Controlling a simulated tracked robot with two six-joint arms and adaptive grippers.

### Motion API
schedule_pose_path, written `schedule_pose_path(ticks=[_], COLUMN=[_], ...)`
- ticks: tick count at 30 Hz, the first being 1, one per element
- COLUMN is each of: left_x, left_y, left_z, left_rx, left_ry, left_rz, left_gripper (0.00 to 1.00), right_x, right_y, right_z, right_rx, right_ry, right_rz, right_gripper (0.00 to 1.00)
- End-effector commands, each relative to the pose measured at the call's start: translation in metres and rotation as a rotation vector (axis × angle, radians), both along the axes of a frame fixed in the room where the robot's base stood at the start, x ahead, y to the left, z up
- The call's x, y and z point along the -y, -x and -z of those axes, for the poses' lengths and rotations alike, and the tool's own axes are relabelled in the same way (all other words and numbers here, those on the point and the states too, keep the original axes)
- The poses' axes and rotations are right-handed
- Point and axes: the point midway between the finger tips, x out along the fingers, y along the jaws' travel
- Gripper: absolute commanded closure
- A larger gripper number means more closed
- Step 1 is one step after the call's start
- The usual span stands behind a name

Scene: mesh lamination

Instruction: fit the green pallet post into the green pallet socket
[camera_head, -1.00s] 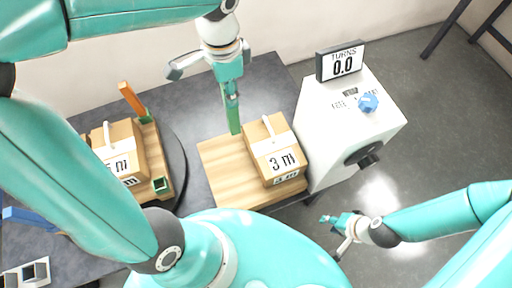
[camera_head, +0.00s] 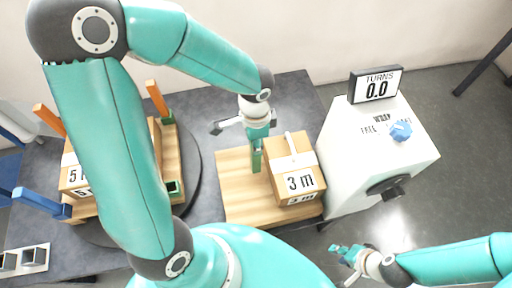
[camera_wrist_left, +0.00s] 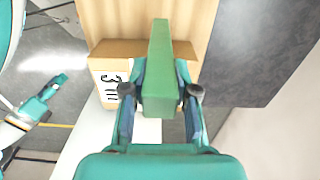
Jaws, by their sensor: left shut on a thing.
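The green pallet post (camera_head: 257,160) is upright in my left gripper (camera_head: 257,136), which is shut on its upper part. In the head view it shows over the light wooden board, just left of the 3 m box; its height above the board is unclear. In the left wrist view the post (camera_wrist_left: 160,45) stands between the fingers (camera_wrist_left: 162,92). The green pallet socket (camera_head: 173,187) is a small green square at the front right corner of the pallet (camera_head: 172,150), left of the gripper and apart from the post. My right gripper (camera_head: 347,253) is at the lower right, away from these; its opening is unclear.
Orange posts (camera_head: 157,100) and a blue post (camera_head: 42,203) stand at other pallet corners, around the 5 m box (camera_head: 76,180). The 3 m box (camera_head: 297,178) sits on the wooden board (camera_head: 238,190). A white machine with a blue knob (camera_head: 400,131) stands to the right.

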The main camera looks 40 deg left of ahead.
Motion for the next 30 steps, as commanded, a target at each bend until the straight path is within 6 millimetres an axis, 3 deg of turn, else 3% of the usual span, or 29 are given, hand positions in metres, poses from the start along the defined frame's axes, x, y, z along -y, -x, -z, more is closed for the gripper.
schedule_pose_path(ticks=[1, 5, 17, 18, 21, 30], left_x=[-0.001, 0.000, 0.000, 0.000, 0.000, 0.000], left_y=[0.001, 0.001, 0.000, 0.000, 0.000, 0.000], left_z=[0.012, 0.026, 0.031, 0.029, 0.029, 0.028], left_rx=[-0.005, -0.004, 0.000, -0.001, -0.001, -0.001], left_ry=[-0.002, 0.000, 0.000, -0.001, -0.001, -0.001], left_rz=[-0.001, 0.000, 0.000, 0.000, 0.000, 0.000], left_gripper=[1.00, 1.00, 1.00, 0.65, 0.49, 0.47], right_x=[0.000, 0.000, 0.000, 0.000, 0.000, 0.000], right_y=[0.000, 0.000, 0.000, 0.000, 0.000, 0.000], right_z=[0.004, 0.007, 0.011, 0.009, 0.009, 0.009], right_rx=[0.000, 0.000, 0.000, 0.000, 0.000, 0.000], right_ry=[0.000, 0.000, 0.000, 0.000, 0.000, 0.000], right_rz=[0.000, 0.000, 0.000, 0.000, 0.000, 0.000], right_gripper=[0.63, 0.63, 0.63, 0.63, 0.63, 0.63])
